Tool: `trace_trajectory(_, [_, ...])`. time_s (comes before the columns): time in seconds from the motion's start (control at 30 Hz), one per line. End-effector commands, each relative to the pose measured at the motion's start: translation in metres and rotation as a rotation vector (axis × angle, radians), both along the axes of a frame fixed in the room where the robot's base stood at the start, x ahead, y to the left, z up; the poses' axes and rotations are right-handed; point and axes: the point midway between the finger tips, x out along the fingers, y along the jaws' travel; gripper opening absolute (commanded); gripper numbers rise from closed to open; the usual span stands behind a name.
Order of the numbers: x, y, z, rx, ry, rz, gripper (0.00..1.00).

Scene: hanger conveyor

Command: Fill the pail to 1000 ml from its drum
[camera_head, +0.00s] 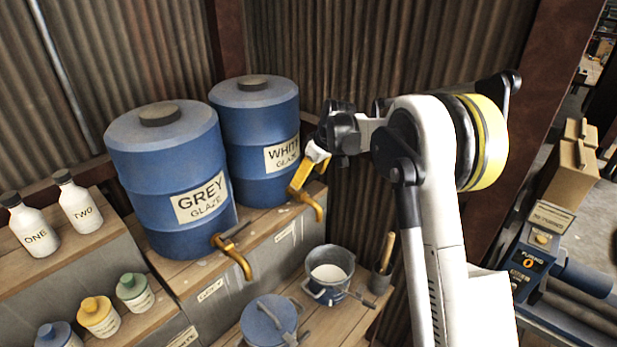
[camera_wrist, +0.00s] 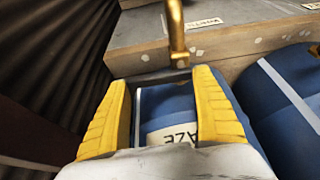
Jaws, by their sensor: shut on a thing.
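The blue WHITE GLAZE drum (camera_head: 262,165) stands upright on a wooden shelf with a brass tap (camera_head: 312,203) at its front. My gripper (camera_head: 306,178) is at this tap, its yellow fingers shut on the tap's handle. The wrist view shows the fingers (camera_wrist: 168,110) around the tap's end, with the brass part (camera_wrist: 175,30) beyond and the drum's label (camera_wrist: 178,135) between them. The handle itself is mostly hidden. An open grey pail (camera_head: 327,285) with whitish contents stands below, near this tap. I see no clear stream, and the fill level cannot be read.
The GREY GLAZE drum (camera_head: 172,180) with its own tap (camera_head: 234,258) stands to the left. A lidded blue-grey pail (camera_head: 268,322) sits left of the open pail, and a pot with a wooden-handled tool (camera_head: 385,265) sits right. Bottles and small jars (camera_head: 97,315) fill the left shelves.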

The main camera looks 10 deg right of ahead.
Motion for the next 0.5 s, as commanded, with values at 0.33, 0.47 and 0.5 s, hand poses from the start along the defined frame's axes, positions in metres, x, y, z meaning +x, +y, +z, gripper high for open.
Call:
trace_trajectory(0.33, [-0.0031,-0.0008,-0.0012,0.0,0.001,-0.081,0.37])
trace_trajectory(0.47, [-0.006,-0.0015,-0.0014,-0.001,0.002,-0.165,0.37])
trace_trajectory(0.5, [-0.0069,-0.002,-0.0015,-0.001,0.0,-0.196,0.37])
